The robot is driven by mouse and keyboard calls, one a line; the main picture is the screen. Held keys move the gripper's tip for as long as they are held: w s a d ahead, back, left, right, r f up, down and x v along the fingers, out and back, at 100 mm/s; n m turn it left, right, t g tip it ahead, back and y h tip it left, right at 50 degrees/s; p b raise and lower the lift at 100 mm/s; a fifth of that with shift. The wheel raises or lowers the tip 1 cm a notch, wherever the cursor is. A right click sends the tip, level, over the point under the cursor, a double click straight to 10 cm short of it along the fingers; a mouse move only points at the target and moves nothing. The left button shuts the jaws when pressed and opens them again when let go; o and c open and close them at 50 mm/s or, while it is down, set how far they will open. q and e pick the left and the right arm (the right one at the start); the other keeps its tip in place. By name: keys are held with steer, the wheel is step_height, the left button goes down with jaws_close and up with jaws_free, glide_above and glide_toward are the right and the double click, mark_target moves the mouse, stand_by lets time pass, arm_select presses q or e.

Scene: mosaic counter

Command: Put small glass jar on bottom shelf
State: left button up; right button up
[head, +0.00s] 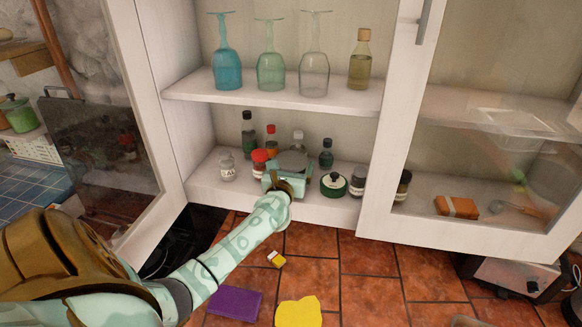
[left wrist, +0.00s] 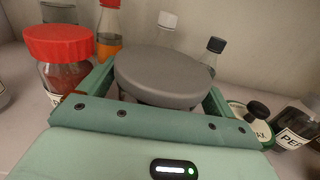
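The small glass jar with a wide grey lid (head: 292,160) stands upright at the front middle of the bottom shelf (head: 325,209). Its lid also shows in the left wrist view (left wrist: 158,75). My left gripper (head: 288,179) reaches in from the front at shelf height. Its two green fingers stand wide apart, one on each side of the jar, and look open around it rather than pressed on it. The lid hides part of the fingers and most of the jar's glass. My right gripper is not in view.
A red-lidded jar (left wrist: 62,62) stands close left of the gripper. A round green-rimmed jar (head: 333,184) and a dark labelled jar (head: 358,181) stand close right. Bottles stand behind. Open cabinet doors flank both sides.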

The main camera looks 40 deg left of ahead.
arm_select(q)
steer(key=shift+r, duration=0.1)
steer(key=shift+r+p, duration=0.2)
steer(key=shift+p, duration=0.1)
steer(key=v, duration=1.2)
steer(key=shift+d, duration=0.1)
